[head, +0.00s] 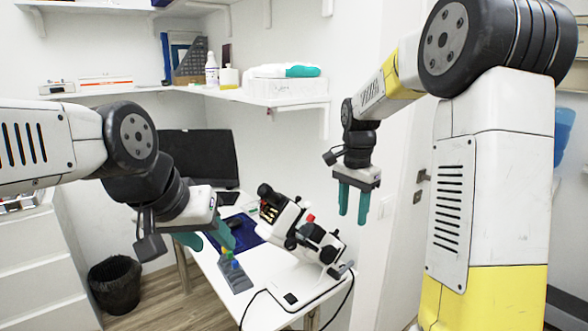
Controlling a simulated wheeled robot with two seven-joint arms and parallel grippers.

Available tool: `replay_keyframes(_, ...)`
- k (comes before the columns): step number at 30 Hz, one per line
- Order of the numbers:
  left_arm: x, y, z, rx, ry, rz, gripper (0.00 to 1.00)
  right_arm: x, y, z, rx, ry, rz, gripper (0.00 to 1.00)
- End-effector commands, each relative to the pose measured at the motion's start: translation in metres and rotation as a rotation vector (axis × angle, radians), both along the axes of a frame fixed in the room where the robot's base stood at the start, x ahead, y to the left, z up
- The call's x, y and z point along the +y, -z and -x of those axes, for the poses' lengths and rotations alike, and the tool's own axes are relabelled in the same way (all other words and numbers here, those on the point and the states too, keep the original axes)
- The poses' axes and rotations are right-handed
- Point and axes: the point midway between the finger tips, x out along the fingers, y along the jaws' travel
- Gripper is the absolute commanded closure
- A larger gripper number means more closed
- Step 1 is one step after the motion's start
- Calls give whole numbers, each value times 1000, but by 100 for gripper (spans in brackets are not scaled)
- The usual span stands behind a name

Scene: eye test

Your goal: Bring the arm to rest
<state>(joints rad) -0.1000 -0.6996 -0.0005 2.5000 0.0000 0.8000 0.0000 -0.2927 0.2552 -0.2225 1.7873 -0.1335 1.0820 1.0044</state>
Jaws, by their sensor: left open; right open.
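My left arm comes in from the left, and its gripper (209,241) has teal fingers spread apart with nothing seen between them. It is in front of the desk's left part, and its wrist hides some of the desk. My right arm bends over from the right. Its gripper (352,216) points straight down with two parallel teal fingers apart and empty. It hangs in front of the wall and door side, right of the microscope (300,232).
The microscope stands on a white desk (262,312) with a blue mat (245,228), a grey holder (234,277) and a dark monitor (200,157). A shelf (300,100) runs above. A black bin (115,285) and white drawers (38,265) are at the left.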

Motion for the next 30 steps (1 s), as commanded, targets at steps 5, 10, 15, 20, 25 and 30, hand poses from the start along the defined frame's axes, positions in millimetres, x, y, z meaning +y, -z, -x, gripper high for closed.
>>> replay_keyframes(5, 0, 0, 0, -1, 1, 0, 56, -2, -12, 12, -29, -49, -22, 56)
replay_keyframes(10, 0, 0, 0, 0, 1, -1, 56, -3, -25, 31, -70, -126, -49, 56)
replay_keyframes(15, 0, 0, 0, 0, 1, -1, 56, -4, -43, 57, -134, -233, -74, 56)
replay_keyframes(20, 0, 0, 0, 0, 0, 0, 56, -4, -62, 97, -232, -384, -88, 56)
replay_keyframes(25, 0, 0, 0, 0, 1, -1, 56, -1, -75, 154, -376, -603, -59, 56)
replay_keyframes(30, 0, 0, 0, 0, 1, -1, 56, 3, -74, 197, -489, -783, 11, 56)
